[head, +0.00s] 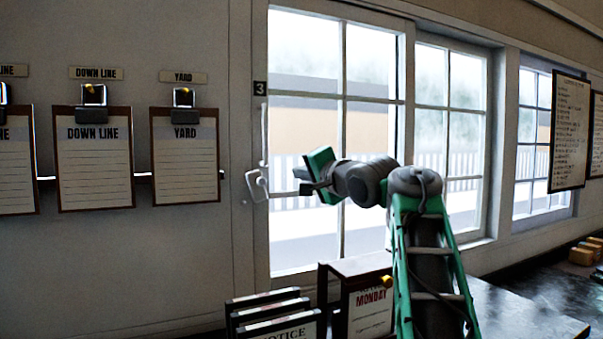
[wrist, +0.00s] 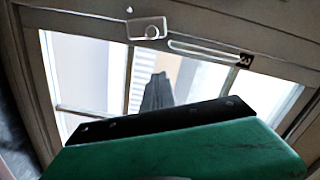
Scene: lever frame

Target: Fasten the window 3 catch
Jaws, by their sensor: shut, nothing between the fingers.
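Window 3 (head: 341,97) is a white-framed paned window, marked by a small black "3" plate (head: 260,88) on its left frame. Its white catch (head: 257,185) sits low on the left frame, below a long upright white bar (head: 263,135). In the wrist view the catch's plate (wrist: 147,28) is at top centre, with the bar (wrist: 205,52) running right from it towards the "3" plate. My gripper (head: 303,181) is shut and empty, just right of the catch in the head picture, apart from it. I cannot tell whether the catch is fastened.
Clipboards (head: 94,165) hang on the wall to the left. Below the window stand a box marked MONDAY (head: 369,310) and several upright notice holders (head: 275,312). A dark counter (head: 525,305) runs right. The space between gripper and catch looks clear.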

